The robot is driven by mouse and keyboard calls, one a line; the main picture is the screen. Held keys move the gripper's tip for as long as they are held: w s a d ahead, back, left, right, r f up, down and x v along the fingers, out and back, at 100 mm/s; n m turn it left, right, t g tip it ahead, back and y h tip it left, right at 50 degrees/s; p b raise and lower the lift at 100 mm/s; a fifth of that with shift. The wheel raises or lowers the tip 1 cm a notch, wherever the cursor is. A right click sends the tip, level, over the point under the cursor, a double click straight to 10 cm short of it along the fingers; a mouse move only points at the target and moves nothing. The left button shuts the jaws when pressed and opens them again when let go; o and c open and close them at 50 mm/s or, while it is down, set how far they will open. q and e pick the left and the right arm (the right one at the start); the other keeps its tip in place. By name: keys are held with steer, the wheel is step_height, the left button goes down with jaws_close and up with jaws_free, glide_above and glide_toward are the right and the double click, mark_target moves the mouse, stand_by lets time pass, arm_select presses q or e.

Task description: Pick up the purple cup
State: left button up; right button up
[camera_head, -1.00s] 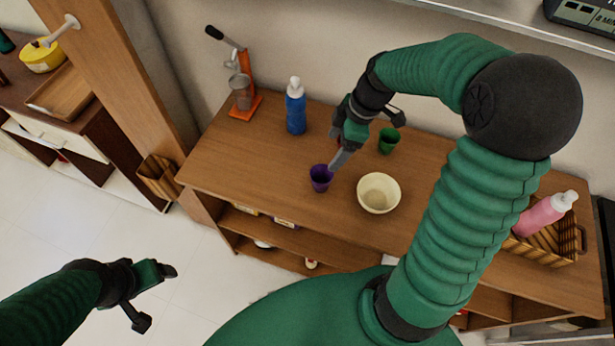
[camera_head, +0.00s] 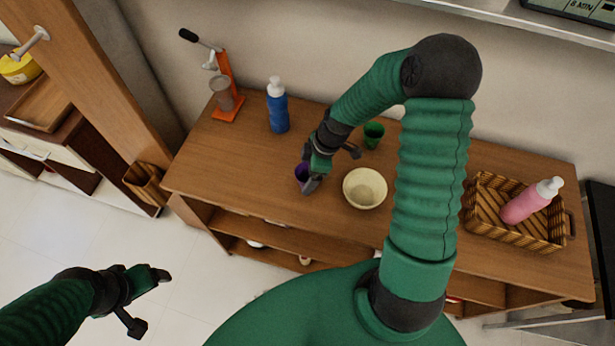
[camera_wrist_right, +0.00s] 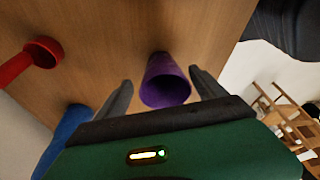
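The purple cup (camera_head: 301,172) stands on the wooden table, left of a cream bowl (camera_head: 364,188). My right gripper (camera_head: 312,178) is low at the cup and hides part of it. In the right wrist view the purple cup (camera_wrist_right: 166,82) lies between the two spread fingers of the right gripper (camera_wrist_right: 160,76), with a gap showing on each side. My left gripper (camera_head: 145,300) is open and empty over the floor at the lower left, away from the table.
A green cup (camera_head: 373,134) stands behind the bowl, near my right arm. A blue bottle (camera_head: 278,108) and an orange juicer (camera_head: 227,105) stand at the back left. A basket (camera_head: 478,222) holding a pink bottle (camera_head: 530,202) is at the right. The table's front left is clear.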

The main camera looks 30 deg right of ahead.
steer(key=shift+d, duration=0.1)
steer(key=shift+c, duration=1.1)
steer(key=shift+s+a+r, duration=0.15)
steer(key=shift+a+r, duration=0.05)
steer(key=shift+a, duration=0.4)
steer(key=c, duration=1)
steer(key=shift+c, duration=0.7)
steer(key=shift+d, duration=0.1)
